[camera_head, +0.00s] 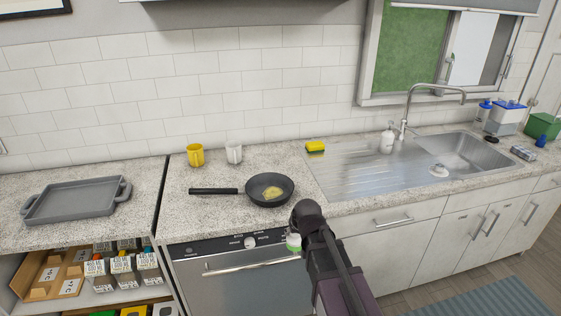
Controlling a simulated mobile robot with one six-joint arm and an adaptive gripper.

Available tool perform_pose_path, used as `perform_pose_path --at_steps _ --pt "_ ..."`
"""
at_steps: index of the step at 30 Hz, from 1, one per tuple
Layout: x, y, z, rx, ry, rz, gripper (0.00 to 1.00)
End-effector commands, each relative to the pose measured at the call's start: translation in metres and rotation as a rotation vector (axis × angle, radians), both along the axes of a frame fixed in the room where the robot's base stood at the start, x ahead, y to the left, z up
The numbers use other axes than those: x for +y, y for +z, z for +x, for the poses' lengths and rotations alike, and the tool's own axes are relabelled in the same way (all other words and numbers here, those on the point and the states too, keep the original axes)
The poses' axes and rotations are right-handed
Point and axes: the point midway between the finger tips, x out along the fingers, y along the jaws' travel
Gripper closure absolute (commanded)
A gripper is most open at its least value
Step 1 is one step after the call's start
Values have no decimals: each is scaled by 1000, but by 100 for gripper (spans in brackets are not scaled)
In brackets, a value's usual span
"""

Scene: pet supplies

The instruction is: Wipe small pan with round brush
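The small pan (270,190) is black, with a long dark handle (214,191) pointing left. It lies flat on the speckled counter, with a yellowish patch inside its bowl. I cannot make out a round brush for certain. My gripper's fingers do not show.
A yellow mug (196,155) and a white mug (234,152) stand behind the pan. A grey tray (75,200) sits left. Counter around the pan is mostly clear.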

Motion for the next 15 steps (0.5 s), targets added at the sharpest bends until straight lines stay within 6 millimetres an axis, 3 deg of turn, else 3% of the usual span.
perform_pose_path --at_steps 15 --pt "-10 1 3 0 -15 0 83"
